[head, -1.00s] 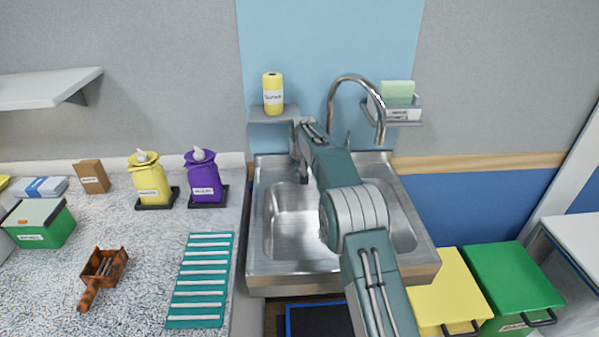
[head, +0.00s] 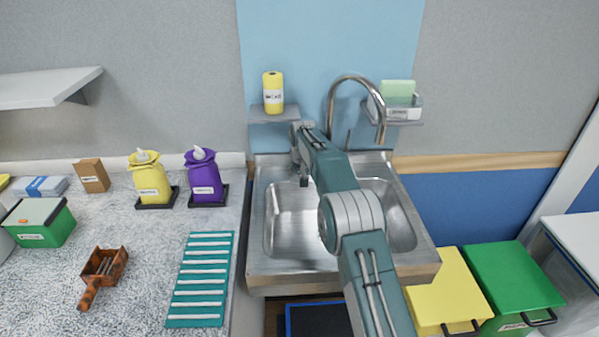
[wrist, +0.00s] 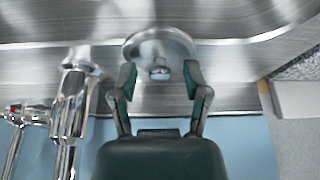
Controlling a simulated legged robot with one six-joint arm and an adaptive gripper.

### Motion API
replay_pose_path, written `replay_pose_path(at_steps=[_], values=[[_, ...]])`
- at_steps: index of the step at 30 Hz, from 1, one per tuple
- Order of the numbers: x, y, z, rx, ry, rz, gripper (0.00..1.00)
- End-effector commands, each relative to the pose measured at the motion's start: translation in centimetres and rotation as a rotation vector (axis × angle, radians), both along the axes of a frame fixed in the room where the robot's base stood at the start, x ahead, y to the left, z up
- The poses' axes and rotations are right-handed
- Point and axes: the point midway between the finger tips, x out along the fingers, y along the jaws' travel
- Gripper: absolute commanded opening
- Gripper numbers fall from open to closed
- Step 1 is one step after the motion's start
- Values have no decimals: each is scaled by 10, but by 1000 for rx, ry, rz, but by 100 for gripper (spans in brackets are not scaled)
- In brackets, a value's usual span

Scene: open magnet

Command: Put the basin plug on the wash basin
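The steel wash basin (head: 290,267) stands below the blue wall panel, and its rim also shows in the wrist view (wrist: 235,32). The basin plug (wrist: 160,42), a shiny round metal disc with a small knob, lies on the steel at the basin's back edge in the wrist view. My gripper (wrist: 159,76) is open, with one finger on each side of the knob and a gap to it. In the head view my gripper (head: 304,172) points down at the basin's back left; I cannot make out the plug there.
The curved tap (head: 347,82) rises behind the basin, close to my arm. A small shelf (head: 262,115) with a yellow bottle (head: 273,93) is above my gripper. Yellow (head: 150,180) and purple (head: 204,178) dispensers stand left. The basin bowl is empty where visible.

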Motion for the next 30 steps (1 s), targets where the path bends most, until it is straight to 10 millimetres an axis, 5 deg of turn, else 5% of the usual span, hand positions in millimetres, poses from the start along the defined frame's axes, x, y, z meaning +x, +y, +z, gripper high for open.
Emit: replay_pose_path(at_steps=[8,24,30], values=[[0,0,5,0,-2,0,61],[-38,-2,95,1,-2,0,61],[-45,-3,112,0,1,1,61]])
